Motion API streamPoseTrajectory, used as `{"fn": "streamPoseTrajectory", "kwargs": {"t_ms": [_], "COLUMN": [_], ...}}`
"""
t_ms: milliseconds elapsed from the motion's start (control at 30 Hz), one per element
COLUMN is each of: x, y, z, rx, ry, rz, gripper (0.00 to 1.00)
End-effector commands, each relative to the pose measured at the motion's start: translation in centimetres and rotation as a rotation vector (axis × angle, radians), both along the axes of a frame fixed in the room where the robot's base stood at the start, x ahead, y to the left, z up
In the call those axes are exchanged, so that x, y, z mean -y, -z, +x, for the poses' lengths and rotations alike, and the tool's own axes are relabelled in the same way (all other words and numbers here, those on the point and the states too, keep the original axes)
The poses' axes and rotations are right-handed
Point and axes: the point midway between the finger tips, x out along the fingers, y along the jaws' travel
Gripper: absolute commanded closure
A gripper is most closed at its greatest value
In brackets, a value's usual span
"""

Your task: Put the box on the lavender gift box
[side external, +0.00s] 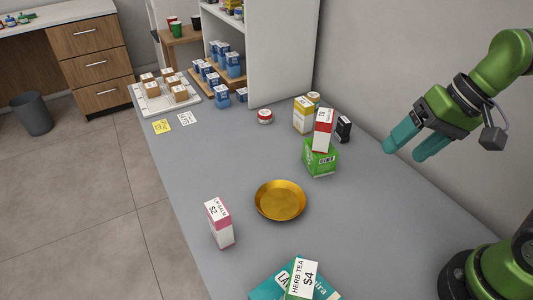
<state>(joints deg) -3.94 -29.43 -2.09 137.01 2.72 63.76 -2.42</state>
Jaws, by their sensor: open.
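A teal box (264,288) with partly hidden lettering lies flat at the front edge of the view. A white and green herb tea box (302,277) stands on or in front of it and hides part of it. No box looks lavender in colour, and I cannot tell which one is the lavender gift box. A white and pink lip balm box (219,224) stands upright on the left. A red and white box (323,131) sits on a green box (320,158) further back. My gripper (405,153) is open and empty, raised at the right, apart from all boxes.
A gold dish (280,200) lies mid-counter. A yellow box (303,114), a black box (343,129) and a red-lidded jar (265,117) stand behind. Several small boxes fill a white tray (150,104) at the back left. The grey counter is clear around the dish.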

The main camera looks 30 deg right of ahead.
Motion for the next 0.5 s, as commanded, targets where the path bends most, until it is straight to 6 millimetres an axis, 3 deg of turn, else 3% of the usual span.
{"fn": "streamPoseTrajectory", "kwargs": {"t_ms": [200,500], "x": [2.7,3.2], "y": [-1.9,-2.2], "z": [-0.3,-0.3], "rx": [0.268,0.307], "ry": [0.038,0.044], "rz": [-0.125,-0.146], "gripper": [0.28,0.28]}}
